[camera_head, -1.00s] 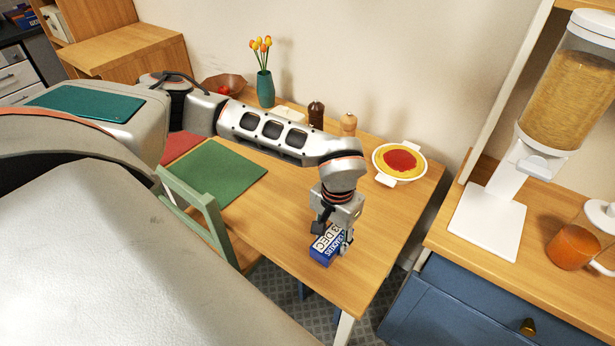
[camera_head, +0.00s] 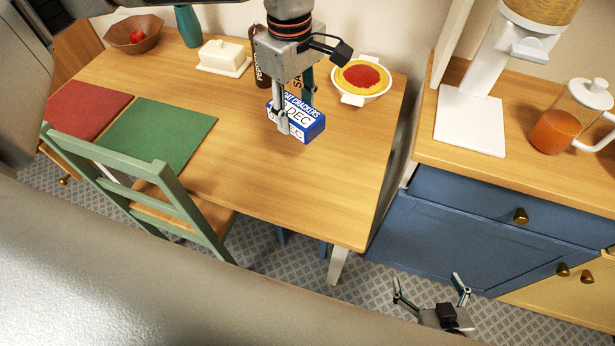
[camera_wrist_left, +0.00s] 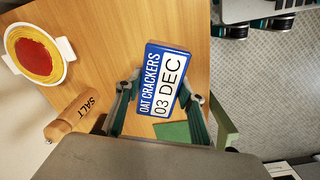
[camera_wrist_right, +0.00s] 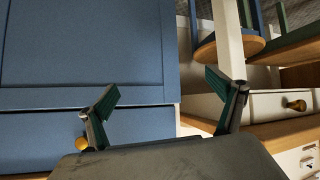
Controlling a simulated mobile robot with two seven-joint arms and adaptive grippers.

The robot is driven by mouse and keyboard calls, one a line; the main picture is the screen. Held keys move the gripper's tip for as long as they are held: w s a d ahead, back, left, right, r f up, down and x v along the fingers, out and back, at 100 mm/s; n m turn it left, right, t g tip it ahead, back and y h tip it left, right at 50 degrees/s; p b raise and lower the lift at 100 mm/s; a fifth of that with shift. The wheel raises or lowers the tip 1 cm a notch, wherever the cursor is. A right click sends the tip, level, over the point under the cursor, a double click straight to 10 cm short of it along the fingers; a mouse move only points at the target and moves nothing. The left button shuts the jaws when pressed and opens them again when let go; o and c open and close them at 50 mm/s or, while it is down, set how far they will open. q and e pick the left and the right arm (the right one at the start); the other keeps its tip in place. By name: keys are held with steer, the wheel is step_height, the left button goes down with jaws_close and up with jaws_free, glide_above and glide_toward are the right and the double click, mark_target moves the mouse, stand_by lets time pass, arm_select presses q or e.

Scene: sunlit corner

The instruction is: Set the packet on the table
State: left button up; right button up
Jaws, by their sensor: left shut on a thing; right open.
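The packet is a blue and white box (camera_head: 303,122) labelled oat crackers, 03 DEC. My left gripper (camera_head: 295,108) is shut on it from above and holds it over the back right part of the wooden table (camera_head: 290,185). I cannot tell whether its underside touches the table. In the left wrist view the packet (camera_wrist_left: 162,82) sits between the two fingers (camera_wrist_left: 160,112). My right gripper (camera_head: 432,287) is open and empty, low over the floor beside the blue cabinet; its spread fingers (camera_wrist_right: 170,98) show in the right wrist view.
A pie dish (camera_head: 361,79) stands behind and right of the packet. Pepper and salt mills (camera_wrist_left: 70,113) stand close behind it. A butter dish (camera_head: 223,57) and green placemat (camera_head: 160,140) lie left. The table's front right is bare. A green chair (camera_head: 150,190) stands in front.

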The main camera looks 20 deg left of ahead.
mark_target(308, 113)
arm_select(q)
steer(key=d+r+n, duration=0.1)
steer(key=n, duration=0.1)
steer(key=d+r+n+b, duration=0.1)
steer(key=r+n, duration=0.1)
steer(key=shift+s+d+r+b, duration=0.1)
steer(key=shift+d+r+b, duration=0.1)
steer(key=shift+d+b, duration=0.1)
steer(key=shift+n, duration=0.3)
step_height(308, 113, down, 15)
steer(key=shift+r+b, duration=0.1)
steer(key=shift+b, duration=0.65)
steer(key=shift+f, duration=0.4)
step_height(308, 113, down, 4)
steer(key=shift+f+b, duration=0.1)
steer(key=shift+b, duration=0.2)
steer(key=o, duration=1.2)
